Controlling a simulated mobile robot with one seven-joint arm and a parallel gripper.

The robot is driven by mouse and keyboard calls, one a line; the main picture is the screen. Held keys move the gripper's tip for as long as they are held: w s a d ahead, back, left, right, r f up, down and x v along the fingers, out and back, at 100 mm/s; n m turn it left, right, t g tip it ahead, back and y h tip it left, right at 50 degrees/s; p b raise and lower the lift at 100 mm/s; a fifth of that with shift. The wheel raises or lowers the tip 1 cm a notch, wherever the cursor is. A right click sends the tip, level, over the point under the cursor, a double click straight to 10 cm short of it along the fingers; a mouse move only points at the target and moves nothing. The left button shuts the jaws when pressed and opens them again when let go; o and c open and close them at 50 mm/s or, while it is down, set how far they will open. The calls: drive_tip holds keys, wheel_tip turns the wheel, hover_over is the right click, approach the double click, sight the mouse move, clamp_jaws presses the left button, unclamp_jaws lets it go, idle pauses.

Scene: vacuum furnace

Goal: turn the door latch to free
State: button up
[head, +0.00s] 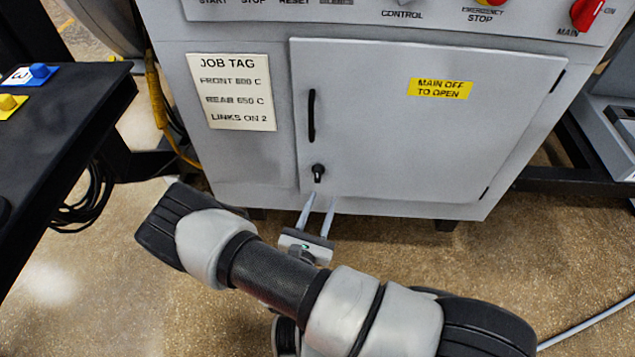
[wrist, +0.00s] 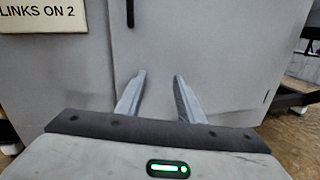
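The door latch (head: 318,172) is a small black knob on the grey cabinet door (head: 400,120), near its lower left edge in the head view. Its lever appears to point downward. I cannot make the latch out in the wrist view. My gripper (head: 323,198) is open and empty, its two pale fingers pointing at the door just below the latch. The fingers also stand apart in the wrist view (wrist: 160,76), with bare grey door beyond them. I cannot tell how far the fingertips are from the door surface.
A black vertical handle (head: 311,116) sits above the latch. A yellow "MAIN OFF TO OPEN" label (head: 440,88) is on the door. A job tag (head: 231,92) hangs left of it. The red main switch (head: 586,12) is at upper right. A dark table (head: 75,110) stands at left.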

sight(317, 177)
wheel_tip(317, 177, down, 7)
drive_tip(key=s+a+n+y, duration=0.2)
drive_tip(key=n+y, duration=0.2)
drive_tip(key=w+b, duration=0.1)
drive_tip(key=w, duration=0.4)
drive_tip(key=w+b, duration=0.1)
drive_tip(key=w, duration=0.5)
drive_tip(key=w+b, duration=0.2)
drive_tip(key=w, duration=0.4)
drive_tip(key=shift+w+d+r, duration=0.15)
drive_tip(key=shift+w+d, duration=0.05)
drive_tip(key=shift+d, duration=0.05)
clamp_jaws()
